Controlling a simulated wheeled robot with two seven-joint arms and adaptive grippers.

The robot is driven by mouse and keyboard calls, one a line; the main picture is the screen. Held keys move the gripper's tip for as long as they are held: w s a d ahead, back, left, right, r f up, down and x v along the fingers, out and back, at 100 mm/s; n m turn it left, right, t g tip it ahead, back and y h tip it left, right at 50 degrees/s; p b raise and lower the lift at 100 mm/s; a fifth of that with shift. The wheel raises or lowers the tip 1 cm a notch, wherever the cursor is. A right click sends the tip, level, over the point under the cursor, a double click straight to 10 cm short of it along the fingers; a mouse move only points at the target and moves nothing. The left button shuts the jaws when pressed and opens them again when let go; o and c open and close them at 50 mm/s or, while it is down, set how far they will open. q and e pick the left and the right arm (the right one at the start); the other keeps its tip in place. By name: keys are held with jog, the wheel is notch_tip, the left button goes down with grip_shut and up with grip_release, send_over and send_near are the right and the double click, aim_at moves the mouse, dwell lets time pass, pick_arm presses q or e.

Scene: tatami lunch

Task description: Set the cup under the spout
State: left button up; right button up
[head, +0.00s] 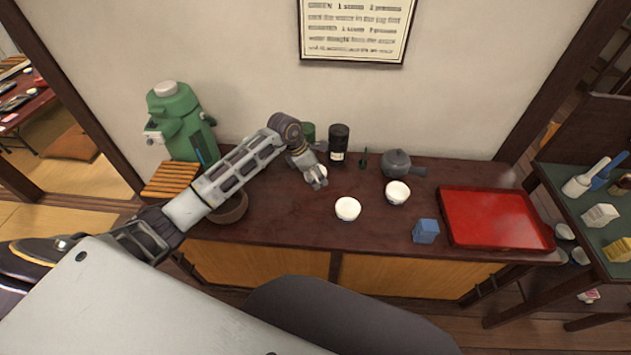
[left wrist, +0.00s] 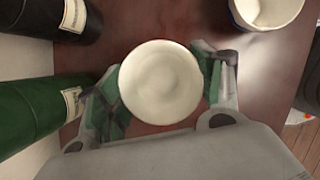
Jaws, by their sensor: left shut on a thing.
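My left gripper (head: 316,178) is shut on a small white cup (head: 322,171) at the back middle of the dark counter. In the left wrist view the held cup (left wrist: 160,82) shows from above, its round mouth between the two fingers (left wrist: 160,95). Whether it touches the counter is hard to tell. A green dispenser (head: 182,118) with a white lid stands at the back left, with a small pale tap (head: 153,137) on its left side. A slatted wooden stand (head: 168,180) lies in front of the dispenser. My right gripper is not in view.
A black canister (head: 339,143) and a green canister (head: 308,131) stand close behind the gripper. Two white cups (head: 347,208) (head: 397,192), a grey teapot (head: 397,163), a blue box (head: 426,231) and a red tray (head: 495,218) are to the right. A brown bowl (head: 231,208) sits under my left arm.

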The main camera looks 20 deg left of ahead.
aim_at(315, 177)
pick_arm(q)
jog(key=shift+f, duration=1.8)
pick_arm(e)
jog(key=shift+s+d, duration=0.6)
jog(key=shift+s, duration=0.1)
